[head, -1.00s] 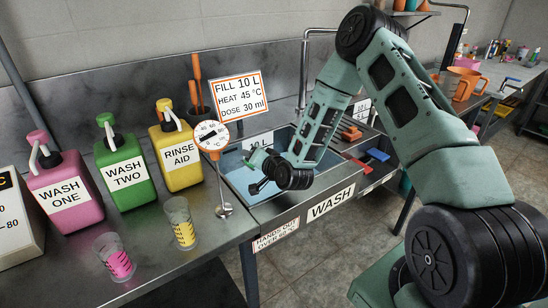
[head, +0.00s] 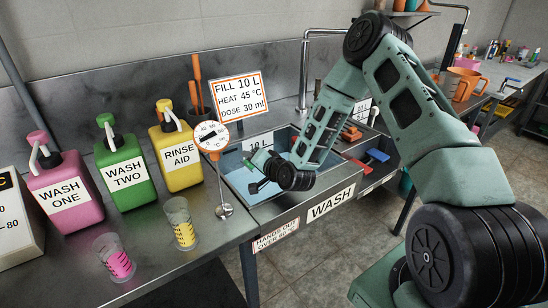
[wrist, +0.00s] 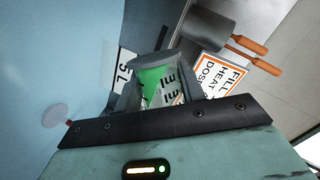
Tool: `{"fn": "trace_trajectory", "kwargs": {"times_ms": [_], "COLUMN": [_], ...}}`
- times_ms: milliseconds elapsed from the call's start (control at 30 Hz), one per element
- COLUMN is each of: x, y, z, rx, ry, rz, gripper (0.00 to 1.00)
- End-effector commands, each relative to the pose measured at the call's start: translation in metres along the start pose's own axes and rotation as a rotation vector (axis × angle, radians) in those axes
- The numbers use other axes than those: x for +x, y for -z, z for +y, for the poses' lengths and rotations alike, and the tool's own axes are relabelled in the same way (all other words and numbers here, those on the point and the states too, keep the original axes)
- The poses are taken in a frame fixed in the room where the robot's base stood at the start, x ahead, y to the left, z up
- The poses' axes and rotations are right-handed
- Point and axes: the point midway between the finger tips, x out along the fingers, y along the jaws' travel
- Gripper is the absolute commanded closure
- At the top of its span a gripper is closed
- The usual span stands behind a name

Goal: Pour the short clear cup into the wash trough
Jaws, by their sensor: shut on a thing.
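My gripper (wrist: 155,95) is shut on a clear cup (wrist: 160,63) with green liquid inside, seen in the wrist view. The cup looks strongly tilted in that view, with dark markings on its side. In the head view my gripper (head: 264,172) is over the wash trough (head: 289,197), a steel basin with pale blue water and a WASH label. The held cup is mostly hidden there by my own wrist. I cannot see liquid leaving the cup.
Clear cups with pink liquid (head: 116,262) and yellow liquid (head: 182,225) stand at the counter's front. WASH ONE (head: 66,190), WASH TWO (head: 124,172) and RINSE AID (head: 176,150) bottles stand behind. A dial thermometer (head: 210,136) and FILL sign (head: 238,94) are near the trough's left side.

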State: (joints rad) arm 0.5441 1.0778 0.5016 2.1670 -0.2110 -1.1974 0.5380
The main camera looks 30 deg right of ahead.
Motion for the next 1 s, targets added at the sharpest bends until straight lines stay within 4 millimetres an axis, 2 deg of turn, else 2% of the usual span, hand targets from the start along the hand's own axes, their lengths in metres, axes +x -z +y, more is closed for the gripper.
{"fn": "trace_trajectory", "kwargs": {"times_ms": [1000], "x": [-0.0021], "y": [0.0040], "z": [-0.0059], "rx": [0.132], "ry": [0.026], "rz": [-0.029], "gripper": [0.84]}}
